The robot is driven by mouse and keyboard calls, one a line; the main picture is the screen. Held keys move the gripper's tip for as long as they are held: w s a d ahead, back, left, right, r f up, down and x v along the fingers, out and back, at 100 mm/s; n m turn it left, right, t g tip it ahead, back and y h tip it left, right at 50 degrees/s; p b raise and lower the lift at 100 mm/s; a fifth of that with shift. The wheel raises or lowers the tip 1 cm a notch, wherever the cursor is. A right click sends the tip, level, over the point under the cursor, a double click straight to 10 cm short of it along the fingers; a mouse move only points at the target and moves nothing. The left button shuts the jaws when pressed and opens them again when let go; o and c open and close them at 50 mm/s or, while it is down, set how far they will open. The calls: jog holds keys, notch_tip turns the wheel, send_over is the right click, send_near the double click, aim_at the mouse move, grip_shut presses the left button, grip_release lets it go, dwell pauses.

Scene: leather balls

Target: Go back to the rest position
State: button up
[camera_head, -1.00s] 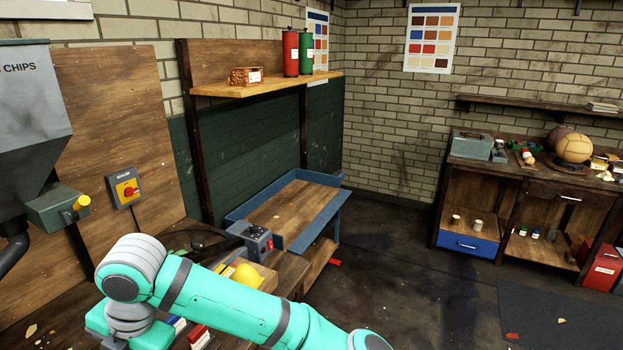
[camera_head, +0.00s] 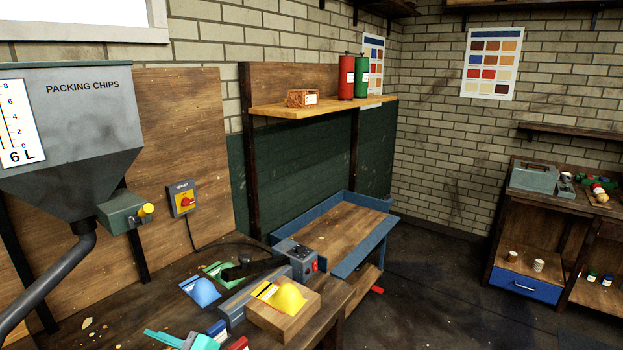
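My gripper is not in view, and no part of my arm can be made out with certainty. A teal and grey piece (camera_head: 168,339) is cut off by the bottom edge of the picture, over the workbench; I cannot tell whether it is a tool or part of me. Whether my gripper is open or holds anything is hidden.
A packing chips hopper (camera_head: 75,150) hangs at left. A blue-rimmed tray table (camera_head: 370,250) stands behind. Floor at right is clear.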

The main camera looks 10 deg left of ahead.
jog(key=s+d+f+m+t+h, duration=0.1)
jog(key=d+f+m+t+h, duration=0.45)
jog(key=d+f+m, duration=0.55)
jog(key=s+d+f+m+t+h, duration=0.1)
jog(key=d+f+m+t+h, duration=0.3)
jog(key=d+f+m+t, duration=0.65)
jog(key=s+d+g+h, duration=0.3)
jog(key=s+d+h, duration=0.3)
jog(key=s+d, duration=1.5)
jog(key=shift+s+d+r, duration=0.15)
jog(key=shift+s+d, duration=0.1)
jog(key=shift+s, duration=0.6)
